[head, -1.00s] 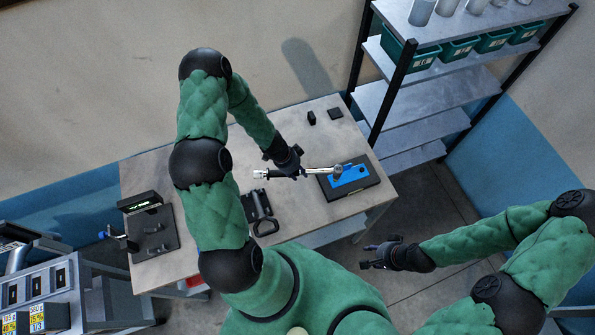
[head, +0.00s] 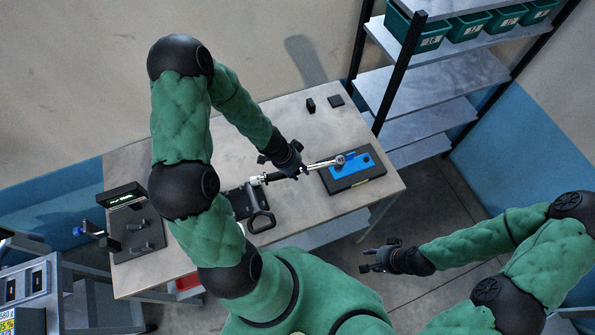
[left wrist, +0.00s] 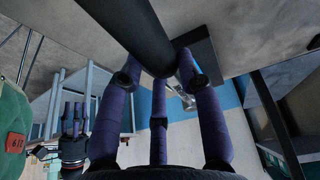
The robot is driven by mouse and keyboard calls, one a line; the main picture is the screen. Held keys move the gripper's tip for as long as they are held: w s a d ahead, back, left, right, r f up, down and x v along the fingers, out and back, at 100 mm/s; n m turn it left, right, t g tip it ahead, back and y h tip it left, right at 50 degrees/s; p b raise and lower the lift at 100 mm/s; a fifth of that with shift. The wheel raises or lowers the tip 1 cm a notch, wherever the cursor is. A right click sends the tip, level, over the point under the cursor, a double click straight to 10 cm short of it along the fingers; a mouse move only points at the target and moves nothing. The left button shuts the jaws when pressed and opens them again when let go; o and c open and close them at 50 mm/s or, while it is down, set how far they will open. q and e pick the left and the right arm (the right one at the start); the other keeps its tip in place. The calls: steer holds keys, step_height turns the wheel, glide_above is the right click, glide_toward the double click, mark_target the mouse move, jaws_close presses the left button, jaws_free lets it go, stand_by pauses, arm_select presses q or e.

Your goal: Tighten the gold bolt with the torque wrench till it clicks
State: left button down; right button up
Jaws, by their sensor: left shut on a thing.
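My left gripper (head: 291,170) is shut on the torque wrench (head: 319,165), a silver wrench with a dark handle. In the left wrist view, the purple fingers (left wrist: 160,100) close around the dark handle (left wrist: 135,30). The wrench lies across to the right, and its round head is over the blue block (head: 362,163). The block sits on a black plate (head: 352,184) at the table's right side. The gold bolt is not visible; the wrench head may cover it. My right gripper (head: 368,259) is open and empty, off the table's front edge, and also shows in the left wrist view (left wrist: 73,115).
A black holder with a loop handle (head: 262,222) is near the wrench's handle end. A black stand with a display (head: 122,195) is at the table's left. A shelf with green bins (head: 425,35) stands to the right.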

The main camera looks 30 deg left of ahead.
arm_select(q)
steer(key=s+d+n+t+y+b, duration=0.1)
steer(key=s+d+n+b, duration=0.2)
steer(key=b, duration=0.9)
steer(key=shift+s+d+n+y, duration=0.4)
steer(key=shift+d+n, duration=1.1)
steer(key=shift+d, duration=0.45)
steer(key=shift+f+b, duration=0.85)
steer(key=shift+b, duration=0.3)
steer(key=c, duration=1.7)
jaws_free()
steer(key=shift+c, duration=0.2)
jaws_close()
